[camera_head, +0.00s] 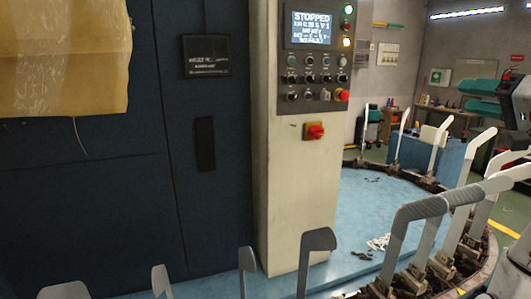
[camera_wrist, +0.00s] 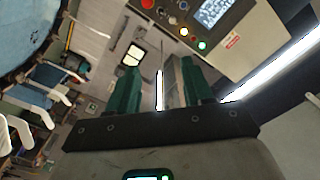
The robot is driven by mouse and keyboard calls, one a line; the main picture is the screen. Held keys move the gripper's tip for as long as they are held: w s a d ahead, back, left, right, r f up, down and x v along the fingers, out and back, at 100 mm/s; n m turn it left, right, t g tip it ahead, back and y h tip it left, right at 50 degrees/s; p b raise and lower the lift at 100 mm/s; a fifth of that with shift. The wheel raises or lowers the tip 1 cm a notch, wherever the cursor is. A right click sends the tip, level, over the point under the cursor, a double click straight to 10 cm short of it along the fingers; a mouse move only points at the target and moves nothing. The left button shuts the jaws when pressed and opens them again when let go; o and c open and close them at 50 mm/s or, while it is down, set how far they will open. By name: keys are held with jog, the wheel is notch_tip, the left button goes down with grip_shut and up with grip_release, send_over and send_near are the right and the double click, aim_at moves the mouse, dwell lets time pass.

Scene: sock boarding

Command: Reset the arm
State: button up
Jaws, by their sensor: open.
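My gripper (camera_head: 466,97) shows at the right edge of the head view, with its two green fingers pointing left, above the ring of foot forms. In the wrist view both green fingers of my gripper (camera_wrist: 163,78) stand apart, with only background between them. My gripper is open and empty, and nothing touches its fingers. The arm behind it is mostly outside the head view.
A control panel (camera_head: 320,63) reads STOPPED and has a red emergency button. Upright foot forms (camera_head: 396,238) ring the blue platform (camera_head: 350,215); some at right carry grey socks. A yellowish cloth (camera_head: 62,60) hangs at upper left. Dark machine panels (camera_head: 90,200) fill the left.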

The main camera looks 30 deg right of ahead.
jog(key=w+a+f+n+g+y, duration=0.1)
jog(key=w+a+f+g, duration=0.2)
jog(key=a+f, duration=0.7)
jog(key=w+a+f+n+g+y, duration=0.1)
jog(key=w+a+f+g+y, duration=0.15)
jog(key=f, duration=1.35)
jog(key=w+a+f+n+g+y, duration=0.15)
jog(key=w+a+f, duration=0.4)
jog(key=f, duration=0.75)
jog(key=s+a+f+n+g, duration=0.35)
jog(key=s+a+f, duration=0.55)
jog(key=a+f, duration=0.3)
jog(key=s+a+f+n+g, duration=0.2)
jog(key=s+a+f+g, duration=0.1)
jog(key=s, duration=0.4)
jog(key=s+a+f+n+g, duration=0.2)
jog(key=s+a+f+g, duration=0.1)
jog(key=s, duration=0.5)
notch_tip(320, 180, down, 3)
jog(key=shift+s+a+r+h, duration=0.1)
jog(key=shift+s+a+h, duration=0.1)
jog(key=shift+a+h, duration=0.3)
